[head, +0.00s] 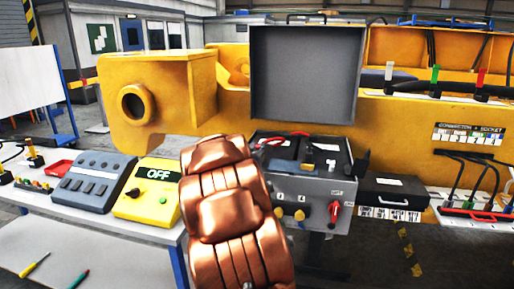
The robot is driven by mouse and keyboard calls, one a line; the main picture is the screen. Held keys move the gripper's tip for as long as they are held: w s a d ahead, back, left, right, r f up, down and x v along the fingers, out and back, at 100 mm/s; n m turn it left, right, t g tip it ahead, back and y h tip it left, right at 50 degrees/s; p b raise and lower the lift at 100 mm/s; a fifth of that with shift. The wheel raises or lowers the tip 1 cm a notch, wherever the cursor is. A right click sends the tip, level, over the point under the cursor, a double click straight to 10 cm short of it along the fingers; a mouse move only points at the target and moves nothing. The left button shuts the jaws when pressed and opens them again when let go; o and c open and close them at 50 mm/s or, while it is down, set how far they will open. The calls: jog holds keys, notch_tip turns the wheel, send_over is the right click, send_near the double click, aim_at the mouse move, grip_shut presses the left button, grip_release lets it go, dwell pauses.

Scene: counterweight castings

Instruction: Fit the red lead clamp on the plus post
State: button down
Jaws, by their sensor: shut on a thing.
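The open grey battery box (312,188) stands right of centre, with its lid (305,72) raised upright behind it. Dark batteries (322,151) sit inside, with a bit of red lead (299,133) across the top. I cannot make out the plus post or the red clamp at this size. My copper-coloured arm rises in front and covers the left side of the box. My gripper is hidden behind my arm, so neither its jaws nor anything in them shows.
On the box front are yellow knobs (301,215) and a red plug or handle (333,215). A yellow OFF box (147,190) and a grey switch panel (94,181) stand on the left bench. A black case (394,191) is right of the box. Yellow castings (400,125) stand behind.

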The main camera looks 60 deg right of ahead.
jog(key=shift+f, duration=0.35)
jog(key=c, duration=0.9)
grip_release()
jog(key=shift+a, duration=0.1)
jog(key=v, duration=1.1)
jog(key=shift+a, duration=0.35)
jog(key=shift+s, duration=0.15)
